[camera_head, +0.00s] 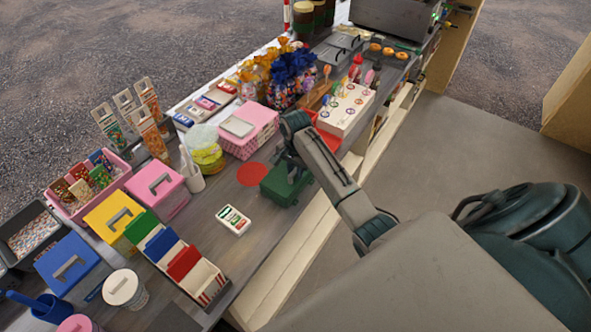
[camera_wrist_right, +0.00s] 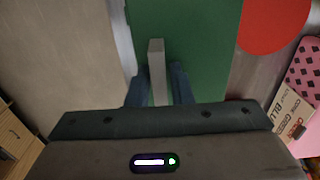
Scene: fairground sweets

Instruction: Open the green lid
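The green lid (camera_head: 278,188) sits flat on a green box at the front edge of the counter, partly hidden under my right arm. In the right wrist view the lid (camera_wrist_right: 205,45) fills the upper middle, and its grey bar handle (camera_wrist_right: 156,72) points up the picture. My right gripper (camera_head: 291,162) is over the lid. In the wrist view its two fingers (camera_wrist_right: 158,85) stand on either side of the handle, with what looks like a narrow gap; no firm contact shows. My left gripper is not in view.
A red disc (camera_head: 252,174) lies beside the lid. A pink basket (camera_head: 248,140) stands behind, and a white card box (camera_head: 350,108) to the right. A small white box (camera_head: 233,220) and coloured lidded boxes (camera_head: 115,216) stand to the left. Grey counter is bare between them.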

